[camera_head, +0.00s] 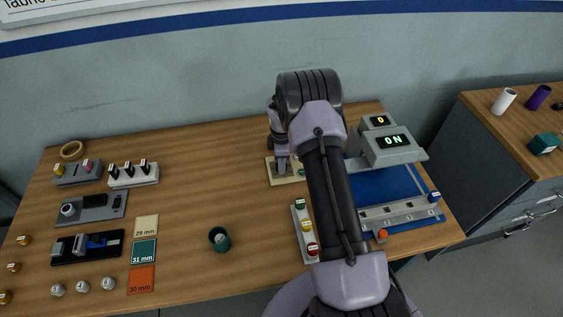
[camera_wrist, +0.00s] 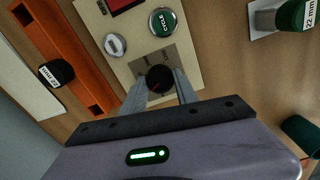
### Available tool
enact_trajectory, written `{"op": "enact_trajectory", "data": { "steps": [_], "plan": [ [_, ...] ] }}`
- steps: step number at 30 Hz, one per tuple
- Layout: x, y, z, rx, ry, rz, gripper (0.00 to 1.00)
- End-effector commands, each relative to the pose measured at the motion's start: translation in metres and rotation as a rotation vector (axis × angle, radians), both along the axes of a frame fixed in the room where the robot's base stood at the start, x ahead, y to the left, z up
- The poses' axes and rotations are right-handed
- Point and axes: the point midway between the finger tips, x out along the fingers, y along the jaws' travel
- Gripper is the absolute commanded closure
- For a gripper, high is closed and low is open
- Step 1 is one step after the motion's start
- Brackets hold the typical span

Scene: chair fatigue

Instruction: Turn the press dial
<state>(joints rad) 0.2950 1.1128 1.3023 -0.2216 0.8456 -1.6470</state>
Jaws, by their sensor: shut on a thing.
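The press dial (camera_wrist: 159,79) is a round dark knob with a red mark on top, on a grey plate of the beige control panel (camera_wrist: 183,40). My gripper (camera_wrist: 161,90) is shut on the dial, one finger on each side of it. The panel also holds a green CYCLE button (camera_wrist: 163,22) and a silver knob (camera_wrist: 115,45). In the head view the panel (camera_head: 271,180) lies on the table left of the press (camera_head: 390,152), whose display (camera_head: 394,141) reads ON. My arm and gripper hide the dial there.
An orange rack (camera_wrist: 60,65) and a green 22 mm piece (camera_wrist: 292,15) lie near my gripper. The table between cup and back edge is clear.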

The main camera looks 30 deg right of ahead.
Motion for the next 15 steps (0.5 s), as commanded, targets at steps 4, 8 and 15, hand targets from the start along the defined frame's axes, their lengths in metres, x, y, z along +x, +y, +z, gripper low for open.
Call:
{"op": "enact_trajectory", "data": {
  "steps": [4,8,15],
  "plan": [
    [0.0009,-0.0002,0.0008,-0.001,-0.002,0.008,1.00],
    [0.0009,-0.0002,0.0007,-0.001,-0.002,0.008,1.00],
    [0.0008,-0.0002,0.0007,-0.001,-0.002,0.008,0.53]
  ]
}}
